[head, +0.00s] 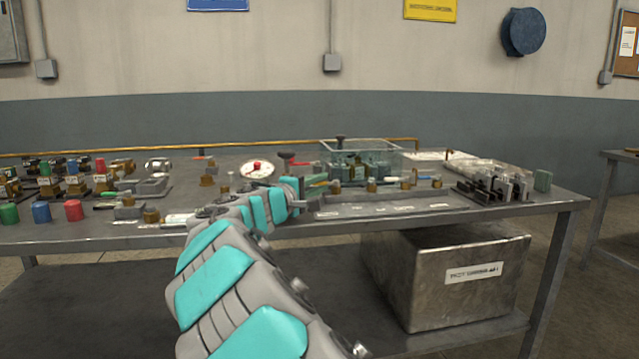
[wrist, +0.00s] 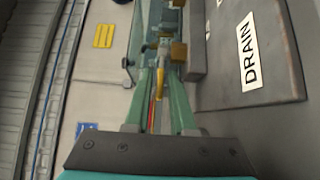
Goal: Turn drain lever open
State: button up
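A large DRAIN label (wrist: 248,52) sits on a dark grey plate (wrist: 222,85) at the right of the wrist view. Left of it is brass valve fitting (wrist: 179,51) with a thin yellow lever-like part (wrist: 162,58) beside it. My gripper (wrist: 160,80) has two green fingers with a visible gap between them, so it looks open. The yellow part and a thin red strip (wrist: 152,113) show in that gap. I cannot tell whether the fingers touch the yellow part. In the head view my gripper (head: 293,194) is over the bench's middle, partly hiding the fittings there.
The metal bench (head: 235,232) carries a round gauge (head: 257,170), a clear bin (head: 388,156) and a labelled tray (head: 380,207). Coloured caps and fittings crowd the left side. A brass pipe (head: 235,146) runs along the back. A metal box (head: 430,270) stands on the lower shelf.

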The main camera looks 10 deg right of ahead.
jog(key=shift+d, duration=0.1)
grip_shut()
dwell(0.4)
